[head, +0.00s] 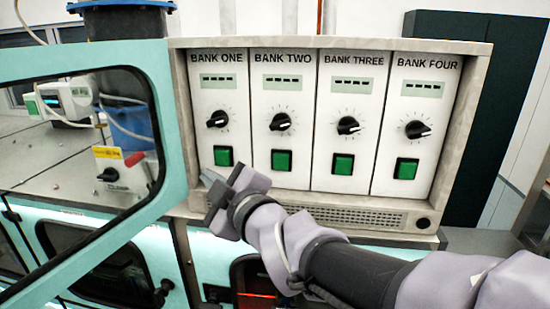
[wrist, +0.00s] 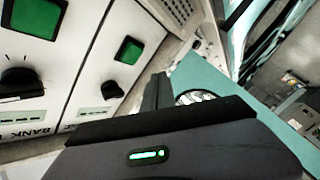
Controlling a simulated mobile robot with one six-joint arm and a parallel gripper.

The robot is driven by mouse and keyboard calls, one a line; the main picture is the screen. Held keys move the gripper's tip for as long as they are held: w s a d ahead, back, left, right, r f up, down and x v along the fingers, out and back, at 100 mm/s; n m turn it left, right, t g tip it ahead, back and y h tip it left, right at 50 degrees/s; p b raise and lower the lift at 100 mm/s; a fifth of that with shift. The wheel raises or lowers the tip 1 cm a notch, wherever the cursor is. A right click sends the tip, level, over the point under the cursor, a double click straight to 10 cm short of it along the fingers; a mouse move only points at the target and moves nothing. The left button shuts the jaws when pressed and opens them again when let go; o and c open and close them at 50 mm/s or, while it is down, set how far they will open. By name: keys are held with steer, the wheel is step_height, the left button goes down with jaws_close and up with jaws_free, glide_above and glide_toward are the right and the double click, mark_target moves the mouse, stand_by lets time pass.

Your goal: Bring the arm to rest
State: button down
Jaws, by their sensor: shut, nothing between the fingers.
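My arm reaches in from the lower right in the head view, and my gripper (head: 211,183) is at the lower left of the control panel (head: 180,110). The gripper is shut and empty. It is in front of the panel's lower edge, just below the green button (head: 223,155) of the BANK ONE module (head: 220,100). I cannot tell whether it touches the panel. In the wrist view my gripper (wrist: 157,90) points up past two green buttons and dark knobs, which lie to its left.
Modules BANK TWO (head: 283,95), BANK THREE (head: 350,100) and BANK FOUR (head: 418,100) each have a knob and a green button. A teal framed door (head: 165,100) stands at the left, close to my gripper. A dark cabinet (head: 500,100) stands at the back right.

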steer(key=s+d+f+m+h, duration=0.15)
steer(key=d+m+h, duration=0.3)
steer(key=d, duration=0.45)
steer(key=d+f+m+h, duration=0.3)
steer(key=d+m, duration=0.3)
steer(key=d, duration=0.3)
steer(key=s+d+f+m+g+h, duration=0.1)
steer(key=s+d+f+m+g, duration=0.1)
steer(key=s+d+f+m, duration=0.3)
steer(key=s+d+m+g, duration=0.1)
steer(key=s+m+g, duration=0.1)
steer(key=s, duration=0.4)
steer(key=s+d+f+m+g+h, duration=0.1)
steer(key=s+d+f+m, duration=0.25)
steer(key=s, duration=0.25)
steer(key=s+f+g+b, duration=0.1)
steer(key=f+b, duration=1.6)
steer(key=f, duration=0.2)
steer(key=s+a+f+m+g+b, duration=0.1)
steer(key=s+f+b, duration=0.1)
steer(key=f+b, duration=1.5)
steer(key=shift+s+a+f, duration=0.25)
steer(key=shift+f, duration=0.65)
